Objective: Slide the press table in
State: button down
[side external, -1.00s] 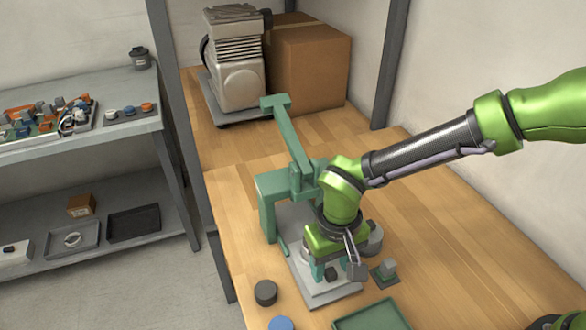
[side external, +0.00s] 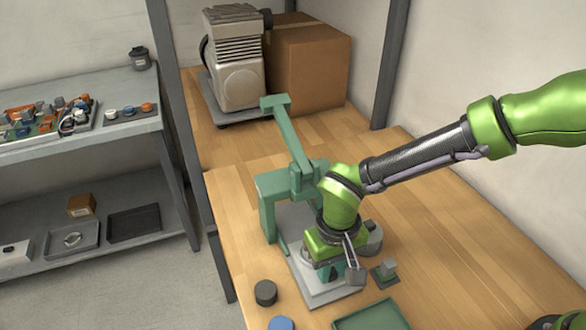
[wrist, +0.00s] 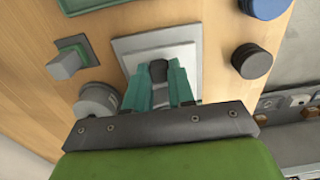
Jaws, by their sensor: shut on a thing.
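The press is a green frame (side external: 270,187) with a long lever (side external: 291,140) tilted up toward the back. Its pale grey table plate (side external: 302,287) lies low at the front of the frame, partly hidden by my wrist. In the wrist view the plate (wrist: 136,47) lies ahead of the fingers. My gripper (side external: 338,281) is low over the plate's front part, pointing down. In the wrist view my gripper (wrist: 158,80) has its teal fingers shut on a small dark knob (wrist: 158,69) between them, at the plate. The knob's lower part is hidden.
A dark puck (side external: 265,292) and a blue puck (side external: 281,324) lie left of the press's front. A green tray (side external: 372,317) and a small grey block on a green base (side external: 385,269) are right. A compressor (side external: 236,65) and cardboard box (side external: 308,70) stand behind.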

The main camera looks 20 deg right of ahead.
jog(key=shift+w, duration=1.95)
jog(key=shift+r, duration=0.1)
jog(key=c, duration=1)
grip_release()
jog(key=shift+o, duration=0.2)
notch_tip(320, 180, up, 17)
